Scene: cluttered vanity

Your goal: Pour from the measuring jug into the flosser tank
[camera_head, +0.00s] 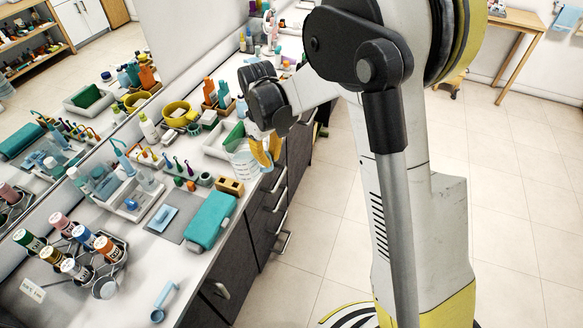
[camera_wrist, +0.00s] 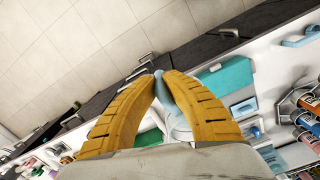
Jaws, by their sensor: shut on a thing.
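The clear measuring jug (camera_head: 245,164) with faint markings is upright at the front edge of the vanity. My gripper (camera_head: 266,160) has its yellow fingers at the jug's right side, shut on what looks like its handle. In the wrist view the fingertips of my gripper (camera_wrist: 160,76) close on a pale grey-blue part, and the jug's body (camera_wrist: 178,127) shows partly between and behind the fingers. I cannot tell the liquid level, or whether the jug touches the counter. A white tray (camera_head: 133,213) left of the jug holds a pale blue flosser (camera_head: 122,158) and a clear tank (camera_head: 147,180).
Several cans in a wire rack (camera_head: 113,250) are front left. A mirror lines the back. Bare counter lies at the front.

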